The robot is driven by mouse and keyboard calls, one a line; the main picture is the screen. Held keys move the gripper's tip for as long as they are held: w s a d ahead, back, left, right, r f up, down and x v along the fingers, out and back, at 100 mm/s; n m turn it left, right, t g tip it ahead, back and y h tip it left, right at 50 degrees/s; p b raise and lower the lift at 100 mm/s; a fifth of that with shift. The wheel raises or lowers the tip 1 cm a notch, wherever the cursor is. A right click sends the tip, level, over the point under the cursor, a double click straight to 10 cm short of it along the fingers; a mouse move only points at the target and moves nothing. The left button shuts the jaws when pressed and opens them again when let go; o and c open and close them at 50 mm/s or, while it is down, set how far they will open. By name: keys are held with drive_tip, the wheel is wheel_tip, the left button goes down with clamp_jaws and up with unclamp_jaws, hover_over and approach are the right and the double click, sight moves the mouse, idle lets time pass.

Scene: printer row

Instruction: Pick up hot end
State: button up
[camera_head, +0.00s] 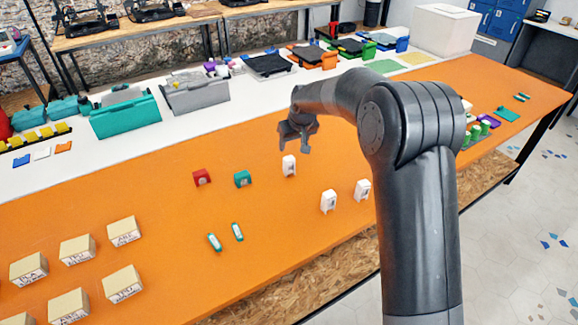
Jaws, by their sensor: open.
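No object is clearly recognisable as the hot end at this size. The candidates are small parts on the orange tabletop (270,275). A red block (202,177) and a teal block (242,179) sit left of my gripper. A white part with a dark mark (289,165) stands upright just below my gripper in the picture. Two similar white parts (328,200) (361,189) stand nearer, to the right. My gripper (294,149) is open, pointing down and empty, with its fingers apart. Whether it is directly above the nearest white part cannot be told.
Two small teal-and-white tubes (214,242) (237,231) lie in front. Several labelled boxes (124,231) stand at the left. A teal bin (126,114) and a grey bin (195,94) stand behind. Green, white-capped parts (474,131) are at the right. Orange surface around the white parts is clear.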

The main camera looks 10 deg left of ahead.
sight(289, 159)
drive_tip(key=x, duration=0.5)
drive_tip(key=shift+f, duration=0.25)
drive_tip(key=x, duration=0.4)
drive_tip(key=shift+s+d+f, duration=0.1)
drive_tip(key=shift+s+f, duration=0.1)
drive_tip(key=shift+f, duration=0.25)
drive_tip(key=shift+w+f, duration=0.2)
drive_tip(key=shift+f, duration=0.15)
drive_tip(key=c, duration=1.1)
